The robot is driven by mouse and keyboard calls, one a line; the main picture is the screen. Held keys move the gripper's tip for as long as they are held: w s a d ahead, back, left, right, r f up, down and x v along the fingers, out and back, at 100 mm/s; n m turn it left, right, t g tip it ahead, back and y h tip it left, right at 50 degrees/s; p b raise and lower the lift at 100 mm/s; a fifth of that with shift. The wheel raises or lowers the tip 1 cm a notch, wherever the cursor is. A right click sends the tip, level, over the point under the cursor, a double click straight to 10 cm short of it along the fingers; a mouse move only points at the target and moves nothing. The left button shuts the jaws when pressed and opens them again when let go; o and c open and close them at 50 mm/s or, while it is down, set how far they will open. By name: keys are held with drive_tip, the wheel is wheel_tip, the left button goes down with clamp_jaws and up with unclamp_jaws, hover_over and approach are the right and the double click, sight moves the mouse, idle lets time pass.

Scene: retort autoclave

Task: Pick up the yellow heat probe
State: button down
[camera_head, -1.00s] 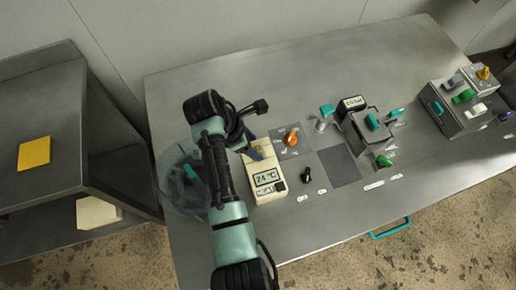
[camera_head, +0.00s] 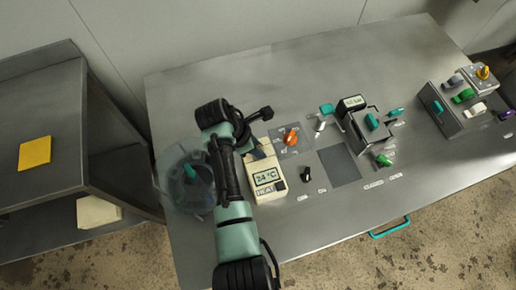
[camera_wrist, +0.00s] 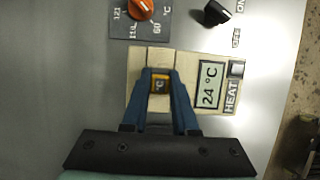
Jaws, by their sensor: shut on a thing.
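The yellow heat probe (camera_wrist: 160,84), marked °C, shows between the blue fingers of my gripper (camera_wrist: 160,76) in the wrist view. The fingers are shut on it. It is over the upper part of the cream heat meter (camera_wrist: 152,56), whose display reads 24 °C. I cannot tell whether the probe is lifted clear of the meter. In the head view the meter (camera_head: 268,187) stands on the steel table, and my gripper (camera_head: 261,151) is at its far end. The probe is hidden there.
An orange dial (camera_head: 291,136) and a black knob (camera_head: 307,174) sit just right of the meter. A clear round vessel (camera_head: 180,195) stands left, behind my arm. A grey block with a teal knob (camera_head: 372,121) is farther right. The table's back is clear.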

drive_tip(key=shift+r, duration=0.1)
wheel_tip(320, 180, up, 9)
drive_tip(key=shift+r, duration=0.1)
drive_tip(key=shift+r+p, duration=0.4)
drive_tip(key=shift+p, duration=0.15)
drive_tip(key=shift+f, duration=0.1)
